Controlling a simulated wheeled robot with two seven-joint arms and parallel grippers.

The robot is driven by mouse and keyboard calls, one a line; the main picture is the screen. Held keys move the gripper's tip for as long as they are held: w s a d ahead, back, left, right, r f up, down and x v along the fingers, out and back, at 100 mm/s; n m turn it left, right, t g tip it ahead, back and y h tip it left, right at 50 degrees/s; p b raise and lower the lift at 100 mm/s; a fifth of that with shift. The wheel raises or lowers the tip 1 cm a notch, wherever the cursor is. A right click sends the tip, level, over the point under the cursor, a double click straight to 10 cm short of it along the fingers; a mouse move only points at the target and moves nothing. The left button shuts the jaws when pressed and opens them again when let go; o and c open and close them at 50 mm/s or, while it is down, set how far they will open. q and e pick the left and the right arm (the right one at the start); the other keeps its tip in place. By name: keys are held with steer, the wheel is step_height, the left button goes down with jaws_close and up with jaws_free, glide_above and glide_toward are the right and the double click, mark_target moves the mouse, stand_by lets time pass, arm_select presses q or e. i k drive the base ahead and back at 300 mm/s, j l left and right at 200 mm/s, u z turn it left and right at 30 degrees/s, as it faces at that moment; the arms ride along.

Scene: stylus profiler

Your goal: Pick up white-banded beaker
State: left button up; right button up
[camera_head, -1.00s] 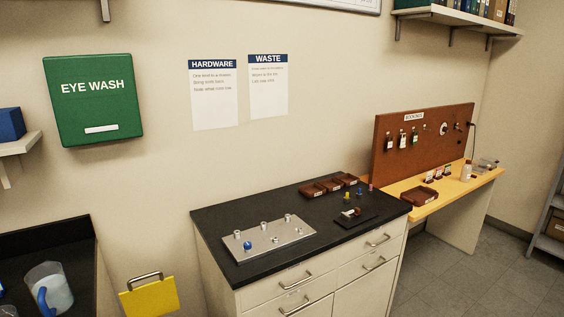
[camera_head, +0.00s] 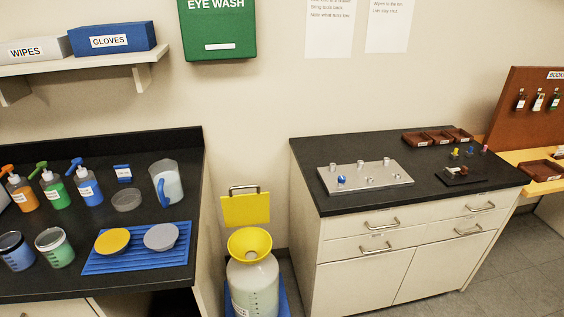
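Two beakers stand at the left front of the black bench. The right one (camera_head: 54,247) has a pale grey-white band near its rim and greenish contents, and the left one (camera_head: 16,252) has a dark blue band. The pale-banded one looks like the white-banded beaker, though the band is small in this view. Both beakers stand upright and apart from any gripper. Neither of my grippers is in view.
A blue ribbed mat (camera_head: 137,262) with a yellow lid (camera_head: 113,241) and a grey lid (camera_head: 161,237) lies right of the beakers. A yellow funnel (camera_head: 249,244) tops a floor container.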

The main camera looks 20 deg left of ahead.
mark_target(54, 244)
steer(key=u, duration=2.2)
steer(key=k+l+z, duration=0.15)
steer(key=z, duration=1)
steer(key=u, duration=1.25)
